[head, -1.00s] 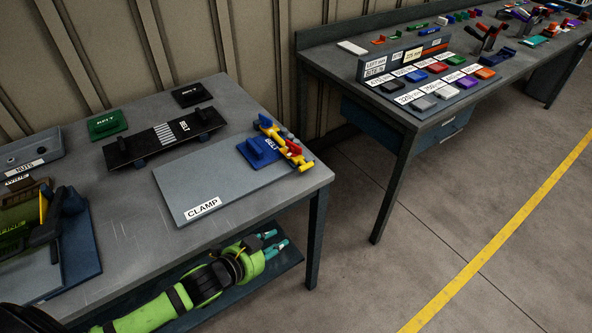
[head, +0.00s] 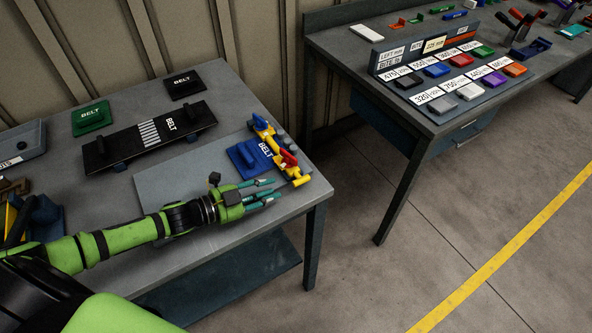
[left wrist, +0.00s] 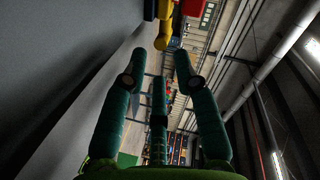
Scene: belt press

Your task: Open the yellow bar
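The yellow bar (head: 279,149) lies at the right end of the grey clamp plate (head: 160,188), with a red handle (head: 288,160) on it and a blue part at its far end. A blue block marked BELT (head: 251,158) lies on the plate beside it. My left gripper (head: 276,190) is just short of the bar's near end, over the plate's front part, with its teal fingers apart and nothing between them. In the left wrist view the yellow bar (left wrist: 163,36) and red handle (left wrist: 191,6) show beyond the fingertips at the top. My arm hides the CLAMP label. My right gripper is out of view.
A black board marked BELT (head: 180,127), a green block (head: 91,116) and a black block (head: 185,84) lie behind the plate. Another table (head: 340,58) with coloured blocks stands at the right, across a floor gap.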

